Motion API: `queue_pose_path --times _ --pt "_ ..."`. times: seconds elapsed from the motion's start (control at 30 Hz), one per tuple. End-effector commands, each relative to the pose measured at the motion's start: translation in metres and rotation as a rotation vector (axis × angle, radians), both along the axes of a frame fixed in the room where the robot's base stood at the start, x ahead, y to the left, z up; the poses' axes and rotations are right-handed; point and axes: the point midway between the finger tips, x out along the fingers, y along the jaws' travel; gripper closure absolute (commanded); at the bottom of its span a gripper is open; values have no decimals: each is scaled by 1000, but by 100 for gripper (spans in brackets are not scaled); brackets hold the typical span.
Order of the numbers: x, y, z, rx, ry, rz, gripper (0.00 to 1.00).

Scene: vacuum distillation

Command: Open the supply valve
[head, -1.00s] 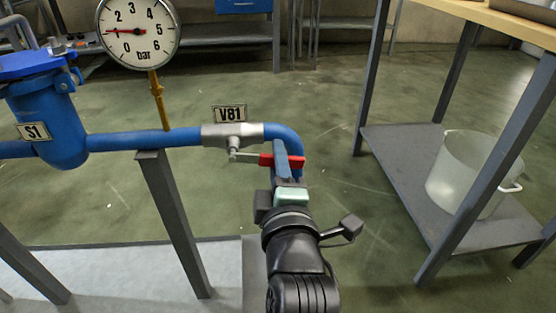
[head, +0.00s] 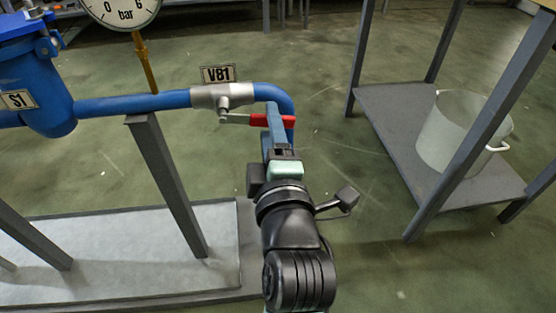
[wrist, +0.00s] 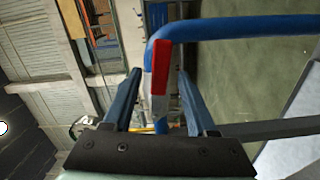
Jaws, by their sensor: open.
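The supply valve, tagged V81, has a grey body (head: 224,96) on the blue pipe. Its lever runs right from the body, roughly along the pipe, and ends in a red grip (head: 286,121). My gripper (head: 273,106) is at the red grip and partly hides it. In the wrist view the red grip (wrist: 160,68) shows between the tips of my two open fingers (wrist: 160,76), with a gap on each side. I see no contact. The lever's grey part is partly hidden in that view.
The blue pipe (head: 135,104) bends down just behind the red grip. A blue strainer marked S1 (head: 45,105) is at the left, with a pressure gauge (head: 122,8) above. A grey-legged table with a lower shelf (head: 385,125) holding a pot (head: 450,140) stands at right.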

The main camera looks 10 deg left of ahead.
Motion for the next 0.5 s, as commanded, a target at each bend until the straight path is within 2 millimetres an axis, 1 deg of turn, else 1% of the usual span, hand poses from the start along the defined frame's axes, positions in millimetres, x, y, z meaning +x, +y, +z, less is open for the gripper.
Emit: queue_pose_path --times 0.03,0.3,0.5 --pt "-9 -3 2 1 4 -1 43" --pt "-53 -18 2 0 4 -2 43" --pt "-81 -27 0 -1 2 -2 43"
